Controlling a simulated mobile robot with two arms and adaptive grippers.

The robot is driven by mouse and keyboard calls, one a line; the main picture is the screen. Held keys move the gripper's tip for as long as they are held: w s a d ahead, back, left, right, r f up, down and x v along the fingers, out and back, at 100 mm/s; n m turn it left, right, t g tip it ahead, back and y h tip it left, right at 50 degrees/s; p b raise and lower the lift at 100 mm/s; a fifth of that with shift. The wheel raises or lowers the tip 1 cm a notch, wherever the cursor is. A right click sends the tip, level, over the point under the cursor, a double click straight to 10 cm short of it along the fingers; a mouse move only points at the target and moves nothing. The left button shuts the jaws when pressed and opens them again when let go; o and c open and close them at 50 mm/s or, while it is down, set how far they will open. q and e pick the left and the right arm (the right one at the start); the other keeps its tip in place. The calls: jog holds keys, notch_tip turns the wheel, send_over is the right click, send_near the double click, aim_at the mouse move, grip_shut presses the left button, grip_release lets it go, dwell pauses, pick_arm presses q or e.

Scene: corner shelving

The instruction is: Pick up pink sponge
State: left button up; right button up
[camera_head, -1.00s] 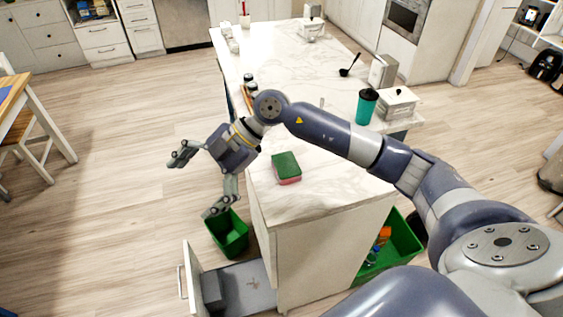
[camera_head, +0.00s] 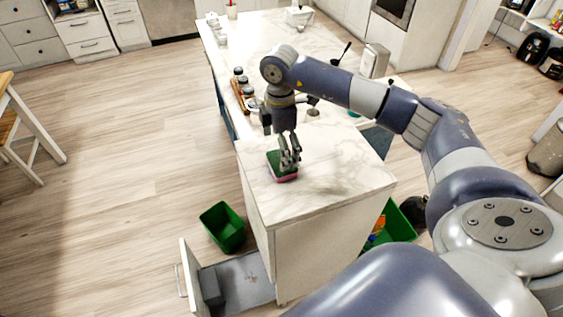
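My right gripper (camera_head: 290,162) points down at the sponge from above. Its fingers overlap the sponge's right part in the picture and hide some of the green top. I cannot tell whether they touch it or how far apart they are. My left gripper is not in view.
Several small jars (camera_head: 240,82) stand along the counter's left edge. A ladle (camera_head: 340,56) lies farther back, near a metal holder (camera_head: 374,60). A green bin (camera_head: 223,228) stands on the floor to the left. A drawer (camera_head: 238,280) is open below the counter.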

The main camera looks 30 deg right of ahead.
jog(key=shift+f+p, duration=0.3)
jog(key=shift+f, duration=0.05)
notch_tip(320, 180, down, 4)
jog(key=shift+s+d+r+p, duration=0.15)
jog(key=shift+r+p, duration=0.1)
jog(key=shift+p, duration=0.55)
jog(key=shift+f, duration=0.5)
jog(key=c, duration=0.7)
jog(key=shift+c, duration=0.3)
jog(key=shift+r, duration=0.2)
